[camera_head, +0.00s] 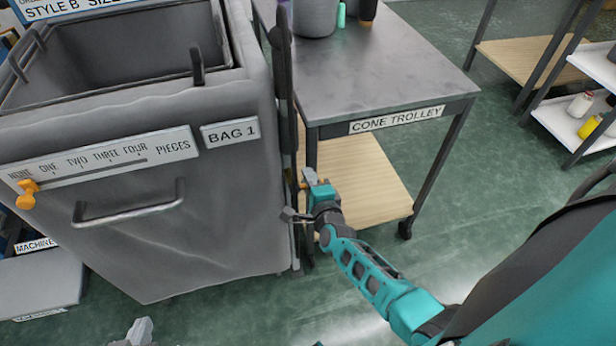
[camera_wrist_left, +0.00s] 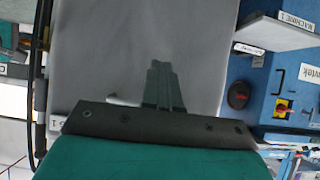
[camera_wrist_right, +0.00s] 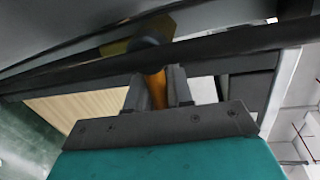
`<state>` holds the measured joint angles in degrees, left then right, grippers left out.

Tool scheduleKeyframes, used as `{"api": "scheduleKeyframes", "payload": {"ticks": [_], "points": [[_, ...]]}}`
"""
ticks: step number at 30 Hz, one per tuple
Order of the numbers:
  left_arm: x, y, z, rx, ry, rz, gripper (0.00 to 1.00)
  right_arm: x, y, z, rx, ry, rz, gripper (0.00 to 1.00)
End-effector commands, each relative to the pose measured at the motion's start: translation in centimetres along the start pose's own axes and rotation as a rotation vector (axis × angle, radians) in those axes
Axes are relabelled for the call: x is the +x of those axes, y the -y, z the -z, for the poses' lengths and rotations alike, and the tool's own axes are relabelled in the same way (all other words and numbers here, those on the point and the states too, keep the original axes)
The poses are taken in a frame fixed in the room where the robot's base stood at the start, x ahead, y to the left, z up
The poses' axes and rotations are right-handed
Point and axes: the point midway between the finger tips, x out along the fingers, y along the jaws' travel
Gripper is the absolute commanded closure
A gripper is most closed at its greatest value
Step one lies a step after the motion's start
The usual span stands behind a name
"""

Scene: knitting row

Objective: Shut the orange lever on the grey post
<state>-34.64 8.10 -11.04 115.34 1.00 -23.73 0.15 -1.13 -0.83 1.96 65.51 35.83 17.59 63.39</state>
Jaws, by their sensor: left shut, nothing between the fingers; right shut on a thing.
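The orange lever (camera_wrist_right: 157,88) stands between the fingers of my right gripper (camera_wrist_right: 160,88) in the right wrist view. My right gripper is shut on it. The lever meets a rounded joint near the dark grey post (camera_wrist_right: 240,42), which crosses that view. In the head view the post (camera_head: 284,75) rises between the bag and the trolley, with my right gripper (camera_head: 312,182) against its lower part; the lever is mostly hidden there. My left gripper (camera_head: 140,332) is at the bottom edge, shut and empty; its closed fingers (camera_wrist_left: 163,85) show before a grey surface.
A large grey bin labelled BAG 1 (camera_head: 230,190) fills the left, with a handle (camera_head: 125,212) and an orange slider (camera_head: 27,195) on its scale. The cone trolley (camera_head: 400,75) stands close behind the post. Green floor (camera_head: 470,190) lies open at right.

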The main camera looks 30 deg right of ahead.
Motion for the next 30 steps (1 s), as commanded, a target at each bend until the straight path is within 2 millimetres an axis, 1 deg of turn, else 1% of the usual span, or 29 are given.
{"api": "scheduleKeyframes", "payload": {"ticks": [3, 9, 15, 25, 26, 27, 30], "points": [[-0.46, 0.38, -0.09, 0.002, 0.009, 0.010, 1.00, -0.17, 0.23, -0.02, -0.054, -0.011, -0.004, 1.00], [-0.59, 0.45, -0.02, 0.005, 0.005, 0.012, 1.00, -0.18, 0.38, 0.04, -0.110, -0.023, -0.002, 1.00], [-0.56, 0.51, -0.36, 0.007, 0.013, 0.013, 1.00, -0.18, 0.38, 0.04, -0.129, -0.026, -0.002, 1.00], [-0.57, 0.55, -0.34, 0.010, 0.013, 0.012, 1.00, -0.18, 0.39, 0.05, -0.131, -0.026, -0.002, 1.00], [-0.58, 0.54, -0.31, 0.010, 0.012, 0.012, 1.00, -0.18, 0.39, 0.04, -0.130, -0.026, -0.002, 0.76], [-0.58, 0.54, -0.27, 0.010, 0.012, 0.012, 1.00, -0.18, 0.39, 0.04, -0.130, -0.026, -0.002, 0.73], [-0.60, 0.53, -0.16, 0.010, 0.010, 0.011, 1.00, -0.16, 0.42, 0.04, -0.129, -0.026, -0.001, 0.73]]}}
